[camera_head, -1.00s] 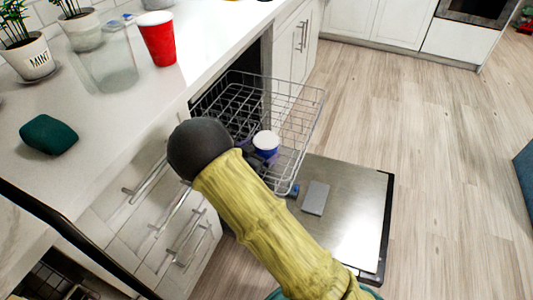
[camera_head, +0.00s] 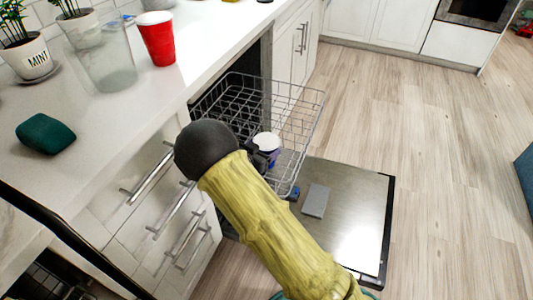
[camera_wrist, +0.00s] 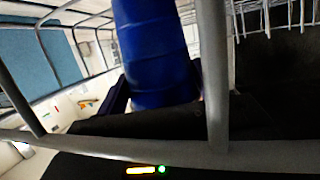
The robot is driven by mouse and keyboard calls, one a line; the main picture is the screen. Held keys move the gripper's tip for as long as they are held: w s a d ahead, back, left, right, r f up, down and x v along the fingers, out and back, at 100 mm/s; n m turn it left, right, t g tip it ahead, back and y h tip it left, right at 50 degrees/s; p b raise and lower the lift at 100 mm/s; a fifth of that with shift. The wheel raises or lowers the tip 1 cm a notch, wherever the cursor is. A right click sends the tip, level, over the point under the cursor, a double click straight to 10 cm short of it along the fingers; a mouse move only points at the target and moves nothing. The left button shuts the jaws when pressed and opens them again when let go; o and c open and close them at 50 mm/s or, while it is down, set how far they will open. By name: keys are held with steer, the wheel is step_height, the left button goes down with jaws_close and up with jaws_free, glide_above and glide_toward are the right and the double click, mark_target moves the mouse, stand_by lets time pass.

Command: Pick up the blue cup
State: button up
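The blue cup (camera_head: 267,142) is in the dishwasher's wire rack, its pale round end up in the head view. My gripper (camera_head: 265,157) is at the cup's near side, largely hidden by my own arm. In the wrist view the blue cup (camera_wrist: 155,50) fills the upper middle, close to the camera. Dark fingers of my gripper (camera_wrist: 157,92) show on both sides of its lower part. Whether they press on the cup cannot be told.
The pulled-out wire rack (camera_head: 303,125) surrounds the cup, and its bars (camera_wrist: 213,75) cross close in front of the wrist camera. The open dishwasher door (camera_head: 345,215) lies below with a grey slab (camera_head: 315,200) on it. The counter (camera_head: 110,130) holds a red cup (camera_head: 157,40).

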steer(key=shift+r, duration=0.2)
steer(key=shift+c, duration=0.3)
step_height(320, 180, up, 10)
steer(key=p, duration=0.3)
steer(key=shift+f+p, duration=0.2)
steer(key=shift+p, duration=0.15)
stand_by(0.3)
stand_by(0.7)
